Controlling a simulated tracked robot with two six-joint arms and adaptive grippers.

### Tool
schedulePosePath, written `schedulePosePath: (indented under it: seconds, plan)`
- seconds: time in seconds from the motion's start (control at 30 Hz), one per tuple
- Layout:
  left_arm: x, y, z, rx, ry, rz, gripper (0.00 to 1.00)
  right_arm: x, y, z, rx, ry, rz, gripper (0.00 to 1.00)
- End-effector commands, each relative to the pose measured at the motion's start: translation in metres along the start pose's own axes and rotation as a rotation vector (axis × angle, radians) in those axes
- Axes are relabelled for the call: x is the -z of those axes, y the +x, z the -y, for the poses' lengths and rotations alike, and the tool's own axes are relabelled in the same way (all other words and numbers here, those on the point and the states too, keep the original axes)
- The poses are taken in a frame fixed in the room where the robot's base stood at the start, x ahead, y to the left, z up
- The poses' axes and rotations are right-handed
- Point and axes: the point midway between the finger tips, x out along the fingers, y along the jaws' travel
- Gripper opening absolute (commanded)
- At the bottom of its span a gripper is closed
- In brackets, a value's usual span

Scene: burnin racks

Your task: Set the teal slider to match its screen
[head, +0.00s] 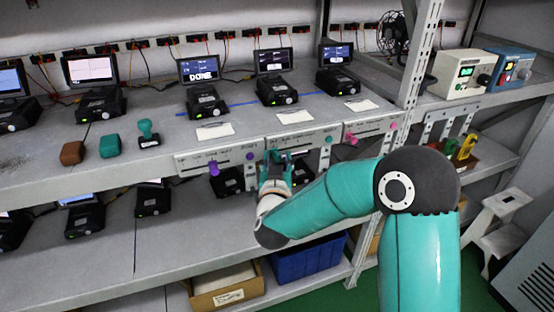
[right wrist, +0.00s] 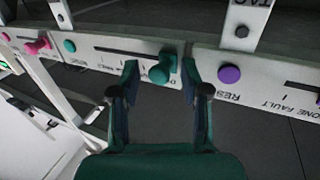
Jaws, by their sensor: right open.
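The teal slider (right wrist: 161,75) sits in the slot of the middle white panel (head: 297,138) on the shelf's front edge. In the right wrist view it stands at one end of its dark slot. My right gripper (head: 274,165) is at this panel and partly hides the slider in the head view. In the right wrist view its two fingers (right wrist: 160,84) are open, one on each side of the slider; I cannot tell whether they touch it. The small screen (head: 273,60) above this panel is lit, but its text is too small to read. My left gripper is not in view.
A purple slider (head: 213,168) is on the left panel and a pink slider (head: 352,139) on the right panel. A purple button (right wrist: 229,74) and a teal button (right wrist: 69,46) flank the slider. The left screen (head: 198,69) reads DONE. A blue bin (head: 305,262) stands below.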

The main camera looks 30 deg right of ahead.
Motion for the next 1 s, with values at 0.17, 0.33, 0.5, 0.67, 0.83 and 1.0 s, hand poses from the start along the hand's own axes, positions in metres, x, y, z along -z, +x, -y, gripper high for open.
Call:
schedulePosePath:
  seconds: [0.17,0.33,0.5,0.67,0.83,1.0]
  plan:
    - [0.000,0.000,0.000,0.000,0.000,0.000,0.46,0.000,0.000,0.000,0.000,0.000,0.000,0.29]
    - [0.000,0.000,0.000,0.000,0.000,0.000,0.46,0.000,0.000,0.000,-0.001,0.000,0.000,0.01]
    - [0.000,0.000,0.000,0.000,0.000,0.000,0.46,0.000,0.000,-0.001,-0.001,0.000,0.000,0.00]
    - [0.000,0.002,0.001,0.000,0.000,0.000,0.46,-0.001,0.001,-0.003,-0.003,0.001,0.000,0.00]
    - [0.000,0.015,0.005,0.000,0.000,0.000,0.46,-0.003,0.010,-0.026,-0.009,0.002,-0.001,0.00]
    - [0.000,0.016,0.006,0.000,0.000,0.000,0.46,0.000,0.013,-0.035,-0.004,0.000,0.000,0.00]
